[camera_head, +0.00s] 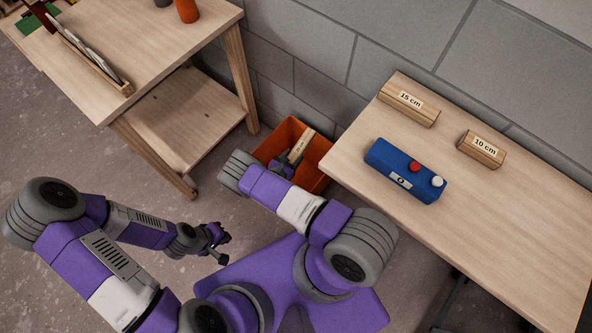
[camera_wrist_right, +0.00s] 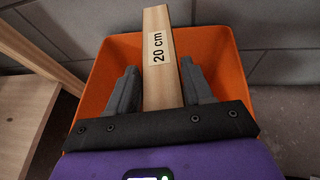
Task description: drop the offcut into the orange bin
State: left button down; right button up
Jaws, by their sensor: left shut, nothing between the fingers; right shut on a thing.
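The offcut (camera_wrist_right: 159,80) is a pale wooden batten piece labelled "20 cm". My right gripper (camera_wrist_right: 159,85) is shut on it, one finger along each side, in the right wrist view. In the head view the offcut (camera_head: 300,147) shows over the orange bin (camera_head: 316,153), with my right gripper (camera_head: 286,167) at the bin's mouth. The orange bin (camera_wrist_right: 225,58) lies behind the offcut in the wrist view; its floor is mostly hidden. My left gripper (camera_head: 224,240) is shut and empty, low over the floor, left of my base and apart from the bin.
The right table (camera_head: 478,220) holds a blue box (camera_head: 390,168) with a red and a white button, and wooden blocks labelled 15 cm (camera_head: 408,105) and 10 cm (camera_head: 481,150). A wooden table (camera_head: 170,45) with a lower shelf stands left of the bin. A block wall is behind.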

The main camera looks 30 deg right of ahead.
jog(key=shift+f, duration=0.4)
jog(key=shift+r, duration=0.1)
jog(key=o, duration=1.2)
jog(key=p+v, duration=0.2)
jog(key=v, duration=0.5)
jog(key=shift+s+a, duration=0.1)
jog(key=shift+a, duration=0.2)
